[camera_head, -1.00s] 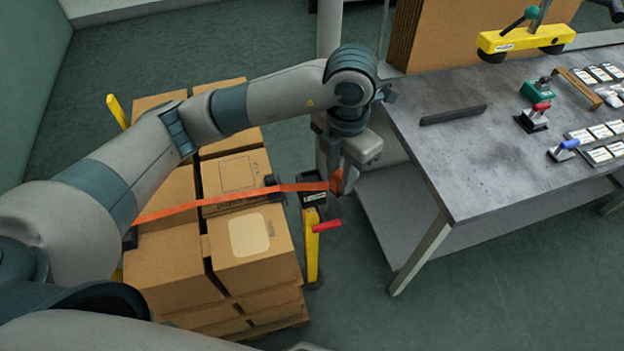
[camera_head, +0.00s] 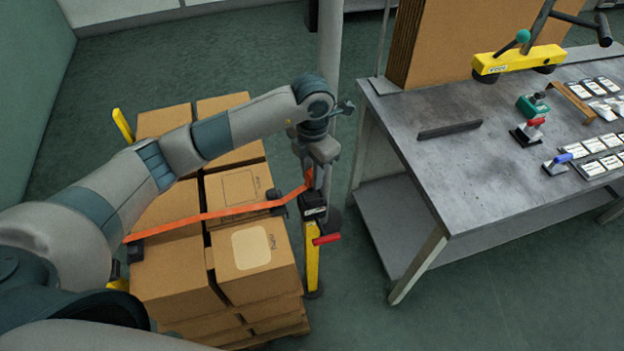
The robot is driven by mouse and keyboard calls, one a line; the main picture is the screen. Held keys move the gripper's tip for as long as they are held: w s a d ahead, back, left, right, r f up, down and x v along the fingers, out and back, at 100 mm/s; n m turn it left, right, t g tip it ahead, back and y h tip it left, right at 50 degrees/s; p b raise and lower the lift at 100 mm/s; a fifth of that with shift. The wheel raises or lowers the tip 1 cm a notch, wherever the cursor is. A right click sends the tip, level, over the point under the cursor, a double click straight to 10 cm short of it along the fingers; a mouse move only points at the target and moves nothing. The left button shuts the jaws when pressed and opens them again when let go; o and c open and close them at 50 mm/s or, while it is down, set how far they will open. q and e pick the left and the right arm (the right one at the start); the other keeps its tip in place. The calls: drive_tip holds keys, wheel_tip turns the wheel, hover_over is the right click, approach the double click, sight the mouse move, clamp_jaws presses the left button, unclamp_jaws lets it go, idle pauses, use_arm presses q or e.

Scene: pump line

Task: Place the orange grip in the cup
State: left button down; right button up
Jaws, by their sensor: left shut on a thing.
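An orange strap (camera_head: 205,217) runs across the stacked cartons, past a black corner piece, and rises at its right end. My left gripper (camera_head: 320,187) is shut on the orange grip (camera_head: 308,181) at that end; the fingers partly hide it. The gripper points down, just above a black holder with a white label (camera_head: 313,203) on top of a yellow post (camera_head: 312,266). This holder looks like the cup, but its opening cannot be made out. Whether the grip touches it cannot be told. My right gripper is not in view.
A grey metal table (camera_head: 445,170) with tools and labels stands at right. Green floor is free between post and table.

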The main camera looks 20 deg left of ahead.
use_arm(q)
drive_tip(key=shift+f, duration=0.15)
wheel_tip(320, 180, down, 4)
drive_tip(key=shift+r+p, duration=0.25)
drive_tip(key=shift+p, duration=0.7)
drive_tip(key=shift+f, duration=0.15)
drive_tip(key=shift+f, duration=0.2)
drive_tip(key=c, duration=1.5)
unclamp_jaws()
drive_tip(key=shift+r, duration=0.1)
